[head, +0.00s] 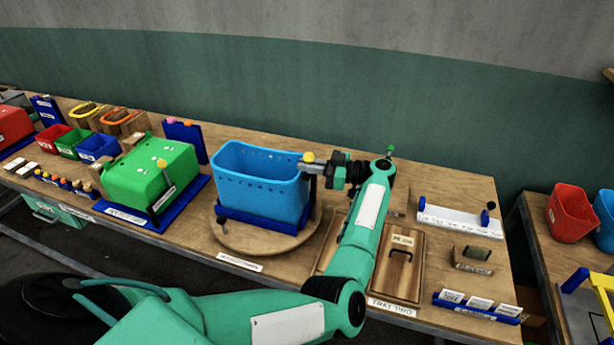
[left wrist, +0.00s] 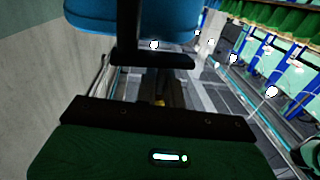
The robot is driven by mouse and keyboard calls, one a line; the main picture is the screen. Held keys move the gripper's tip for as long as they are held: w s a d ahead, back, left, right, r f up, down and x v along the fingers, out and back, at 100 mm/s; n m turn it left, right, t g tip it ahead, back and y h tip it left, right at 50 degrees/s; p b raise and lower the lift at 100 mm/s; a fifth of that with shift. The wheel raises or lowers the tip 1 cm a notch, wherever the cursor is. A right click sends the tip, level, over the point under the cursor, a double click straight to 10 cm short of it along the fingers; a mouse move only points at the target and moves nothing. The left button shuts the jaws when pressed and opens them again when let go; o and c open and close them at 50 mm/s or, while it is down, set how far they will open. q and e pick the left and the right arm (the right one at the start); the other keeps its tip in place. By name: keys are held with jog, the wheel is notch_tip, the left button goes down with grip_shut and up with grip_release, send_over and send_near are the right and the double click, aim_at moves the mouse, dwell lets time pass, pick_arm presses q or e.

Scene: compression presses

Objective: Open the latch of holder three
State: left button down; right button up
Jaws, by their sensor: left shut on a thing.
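A blue basket (head: 258,180) sits upright in a dark blue holder (head: 262,222) on a round wooden turntable (head: 225,234). A latch with a yellow knob (head: 308,157) stands at the basket's right side. My left gripper (head: 318,166) reaches in from the right and is shut at this knob. The left wrist view shows the blue basket (left wrist: 135,20) at the top, a black latch bar (left wrist: 128,35) in front of it, and a little yellow between my dark fingers (left wrist: 160,92). I cannot read a holder number. My right gripper is out of view.
A green box (head: 150,175) sits in another blue holder to the left, with its own yellow-knobbed latch (head: 163,185). Wooden trays (head: 400,265) lie below my left forearm.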

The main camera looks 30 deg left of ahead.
pick_arm(q)
jog(key=shift+w+d+r+n+g+h+b, duration=0.15)
jog(key=shift+n+g+h+b, duration=0.15)
jog(key=shift+n+g+b, duration=0.25)
jog(key=shift+s+d+r+n+g+h+b, duration=0.15)
jog(key=shift+n+g+h+b, duration=0.2)
jog(key=shift+g+b, duration=0.35)
jog(key=shift+w+a, duration=0.1)
jog(key=c, duration=1.6)
grip_release()
jog(key=shift+r, duration=0.1)
jog(key=shift+s, duration=0.2)
jog(key=shift+w+f, duration=0.1)
jog(key=shift+f, duration=0.1)
jog(key=shift+d, duration=0.2)
